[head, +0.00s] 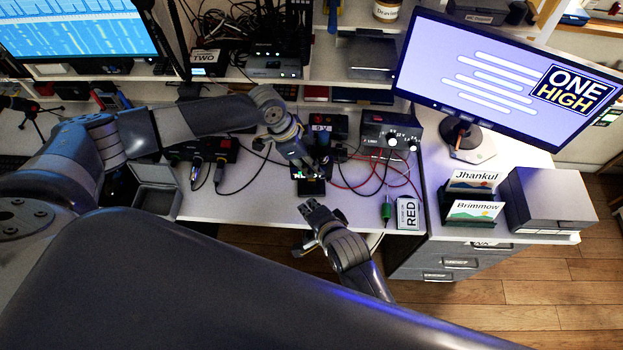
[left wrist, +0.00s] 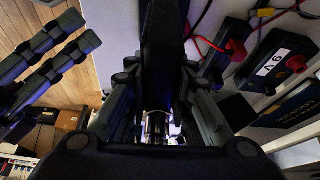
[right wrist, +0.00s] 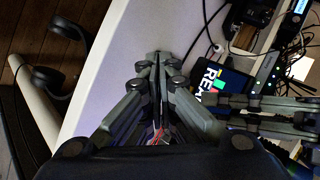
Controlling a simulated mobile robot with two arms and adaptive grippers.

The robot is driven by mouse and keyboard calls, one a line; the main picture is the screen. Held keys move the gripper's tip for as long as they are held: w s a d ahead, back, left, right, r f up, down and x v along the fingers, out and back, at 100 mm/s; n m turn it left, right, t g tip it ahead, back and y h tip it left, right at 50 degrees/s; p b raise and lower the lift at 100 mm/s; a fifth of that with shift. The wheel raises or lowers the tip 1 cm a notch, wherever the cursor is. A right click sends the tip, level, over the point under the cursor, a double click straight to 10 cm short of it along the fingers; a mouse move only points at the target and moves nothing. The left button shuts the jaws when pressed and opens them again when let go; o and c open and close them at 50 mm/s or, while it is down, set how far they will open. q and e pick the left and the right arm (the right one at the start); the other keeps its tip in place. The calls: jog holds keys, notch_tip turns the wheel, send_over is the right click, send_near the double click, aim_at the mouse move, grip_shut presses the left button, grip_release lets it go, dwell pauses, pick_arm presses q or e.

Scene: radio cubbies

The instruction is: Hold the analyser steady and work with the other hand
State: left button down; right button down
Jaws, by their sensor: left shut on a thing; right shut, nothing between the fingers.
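The analyser (head: 311,187) is a small black device with a lit screen, near the front edge of the white desk. In the right wrist view its screen (right wrist: 222,84) shows white letters and a green patch. My left gripper (head: 312,168) comes from behind and is shut on the analyser; in the left wrist view the black body (left wrist: 165,45) lies between its fingers. My right gripper (head: 312,210) is shut and empty just in front of the desk edge, apart from the analyser. In the right wrist view its fingertips (right wrist: 158,58) meet.
A grey box with knobs (head: 391,131) stands right of the analyser, with red and black leads on the desk. A green-handled tool (head: 386,211) and a box marked RED (head: 408,213) lie at the right. An open grey tray (head: 157,190) is left. Bare desk (head: 240,203) lies front left.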

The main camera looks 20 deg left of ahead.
aim_at(309, 195)
jog(key=shift+w+a, duration=0.35)
jog(key=shift+w, duration=0.55)
jog(key=shift+w+a, duration=0.35)
jog(key=shift+w, duration=0.55)
jog(key=shift+w, duration=0.1)
jog(key=shift+w+a, duration=0.2)
jog(key=shift+w, duration=0.1)
jog(key=shift+w+a, duration=0.1)
jog(key=shift+w, duration=0.35)
dwell(0.8)
jog(key=shift+s, duration=0.15)
jog(key=shift+s+d, duration=0.3)
jog(key=shift+s, duration=0.4)
jog(key=shift+s+d, duration=0.3)
jog(key=shift+s, duration=0.5)
jog(key=shift+s+d, duration=0.35)
jog(key=shift+s, duration=0.4)
jog(key=shift+s+d, duration=0.3)
jog(key=shift+s, duration=0.5)
